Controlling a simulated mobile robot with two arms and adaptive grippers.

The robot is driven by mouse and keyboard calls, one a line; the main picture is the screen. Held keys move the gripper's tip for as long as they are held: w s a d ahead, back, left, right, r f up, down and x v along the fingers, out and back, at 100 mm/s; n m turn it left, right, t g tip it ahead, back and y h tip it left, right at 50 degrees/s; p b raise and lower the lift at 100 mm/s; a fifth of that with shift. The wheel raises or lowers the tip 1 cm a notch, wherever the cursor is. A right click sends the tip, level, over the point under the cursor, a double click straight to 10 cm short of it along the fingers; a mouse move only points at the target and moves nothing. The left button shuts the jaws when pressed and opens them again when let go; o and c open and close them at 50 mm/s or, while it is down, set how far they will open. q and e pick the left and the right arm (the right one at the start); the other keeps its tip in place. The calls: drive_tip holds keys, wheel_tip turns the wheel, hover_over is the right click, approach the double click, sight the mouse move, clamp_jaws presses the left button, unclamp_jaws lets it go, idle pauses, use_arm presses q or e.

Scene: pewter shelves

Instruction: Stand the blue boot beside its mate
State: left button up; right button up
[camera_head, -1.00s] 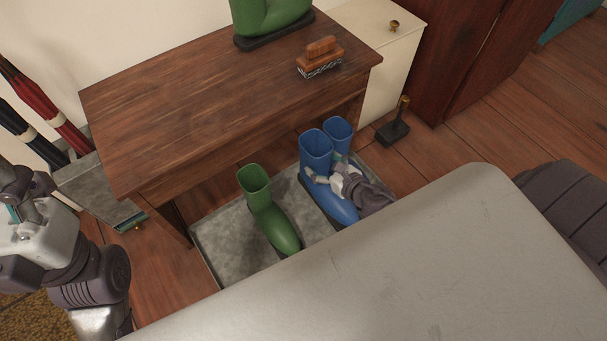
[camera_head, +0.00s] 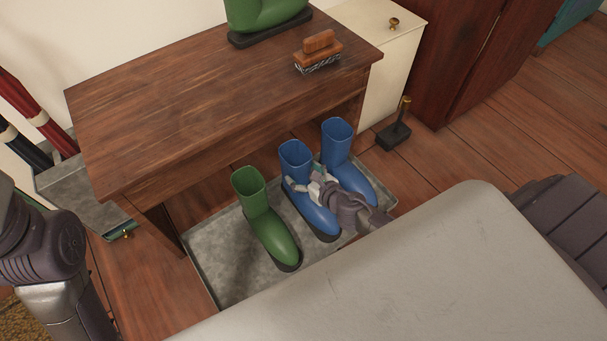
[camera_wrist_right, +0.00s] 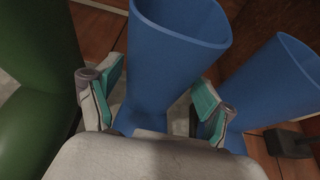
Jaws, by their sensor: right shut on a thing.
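My right gripper (camera_head: 305,182) is shut on the shaft of a blue boot (camera_head: 294,157), which is upright with its toe toward the camera. In the right wrist view the gripper's fingers lie on both sides of this boot (camera_wrist_right: 180,45). Its mate, another blue boot (camera_head: 337,140), stands upright just to the right, apart from it, and also shows in the wrist view (camera_wrist_right: 285,80). Both are over the grey tray (camera_head: 210,275); I cannot tell whether the held boot's sole touches it. My left gripper is out of view; only my left arm shows.
A green boot (camera_head: 266,225) stands on the tray, left of the held boot. A wooden bench (camera_head: 200,105) rises behind, with a brush (camera_head: 318,55) and green footwear (camera_head: 268,12) on top. A black object with a brass handle (camera_head: 394,135) stands right of the tray.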

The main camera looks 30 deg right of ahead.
drive_tip(key=o, duration=1.7)
drive_tip(key=shift+r, duration=0.1)
